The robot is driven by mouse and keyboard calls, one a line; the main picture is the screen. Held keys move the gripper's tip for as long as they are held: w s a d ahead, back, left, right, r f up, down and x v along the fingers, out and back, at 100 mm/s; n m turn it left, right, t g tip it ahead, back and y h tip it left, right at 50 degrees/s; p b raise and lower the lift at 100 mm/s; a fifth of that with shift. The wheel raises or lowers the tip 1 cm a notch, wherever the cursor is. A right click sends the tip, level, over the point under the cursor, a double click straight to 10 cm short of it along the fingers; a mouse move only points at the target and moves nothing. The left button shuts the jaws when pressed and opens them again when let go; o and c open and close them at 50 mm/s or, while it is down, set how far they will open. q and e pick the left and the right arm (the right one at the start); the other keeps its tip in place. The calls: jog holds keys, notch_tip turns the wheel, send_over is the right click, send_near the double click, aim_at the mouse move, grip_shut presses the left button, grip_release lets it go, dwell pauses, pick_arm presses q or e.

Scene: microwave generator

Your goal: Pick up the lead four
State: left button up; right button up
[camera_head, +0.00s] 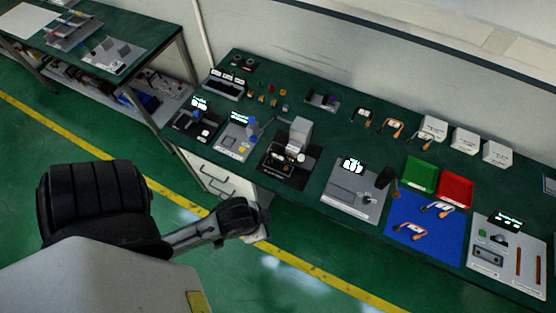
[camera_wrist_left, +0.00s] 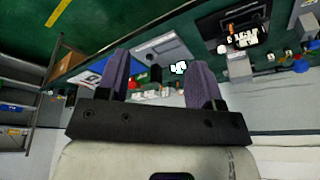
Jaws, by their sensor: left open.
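Several leads, orange and dark with white tags, lie on the bench. One lead (camera_head: 437,209) and another lead (camera_head: 410,230) lie on the blue mat (camera_head: 400,252). Another lead (camera_head: 391,127) and a further lead (camera_head: 362,118) lie near the back edge, by the white boxes. Their tags are too small to read, so I cannot tell which is lead four. My left gripper (camera_wrist_left: 160,85) shows in the wrist view with its two purple-grey fingers apart and nothing between them. No gripper fingers can be made out in the head view.
A green tray (camera_head: 421,174) and a red tray (camera_head: 456,189) stand behind the blue mat. A grey panel (camera_head: 354,194) is left of it, and another panel (camera_head: 493,256) right. White boxes (camera_head: 464,141) stand at the back.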

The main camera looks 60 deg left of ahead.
dwell(0.4)
pick_arm(q)
jog(key=c, duration=0.3)
jog(key=shift+c, duration=0.2)
